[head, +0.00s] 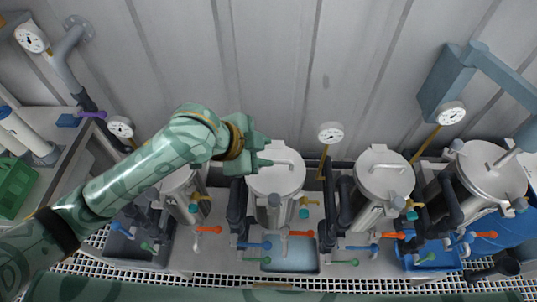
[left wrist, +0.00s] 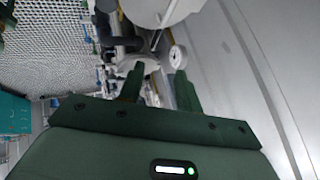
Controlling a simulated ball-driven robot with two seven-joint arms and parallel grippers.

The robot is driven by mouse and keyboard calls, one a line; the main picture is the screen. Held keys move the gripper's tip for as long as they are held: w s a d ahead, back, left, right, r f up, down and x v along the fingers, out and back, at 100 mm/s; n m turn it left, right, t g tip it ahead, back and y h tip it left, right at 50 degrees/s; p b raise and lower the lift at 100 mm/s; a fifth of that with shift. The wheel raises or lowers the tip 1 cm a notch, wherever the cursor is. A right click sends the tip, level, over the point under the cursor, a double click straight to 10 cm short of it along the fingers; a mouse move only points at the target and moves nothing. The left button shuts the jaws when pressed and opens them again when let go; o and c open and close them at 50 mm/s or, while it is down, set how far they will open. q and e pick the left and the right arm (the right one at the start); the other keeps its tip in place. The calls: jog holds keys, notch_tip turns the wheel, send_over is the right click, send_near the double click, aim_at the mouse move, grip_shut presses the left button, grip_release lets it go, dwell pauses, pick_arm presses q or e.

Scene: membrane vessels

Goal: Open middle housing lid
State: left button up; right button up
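The lid nearest my gripper (head: 262,182) lies flat, with a bar handle on top. Another closed lid (head: 384,180) is to its right, and a third lid (head: 495,180) at the far right. A further housing (head: 178,181) is partly hidden behind my left arm. My left gripper (head: 266,149) is open and empty at the back left edge of the nearest lid. In the left wrist view its fingers (left wrist: 158,70) are spread apart. My right gripper is not in view.
Pressure gauges (head: 331,132) stand on thin yellow stems between the housings. Coloured valve handles (head: 302,233) and dark pipes fill the front. A blue-grey bracket (head: 446,80) juts from the wall at right.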

pick_arm(q)
jog(key=w+a+r+g+y, duration=0.2)
jog(key=w+a+g, duration=0.1)
jog(key=w+a, duration=0.15)
jog(key=b, duration=0.4)
send_over(275, 166)
jog(key=s+a, duration=0.1)
jog(key=a, duration=0.1)
jog(key=shift+m, duration=0.3)
jog(key=f, duration=1.4)
jog(key=shift+s+d+f, duration=0.1)
jog(key=shift+s+d, duration=0.1)
grip_shut()
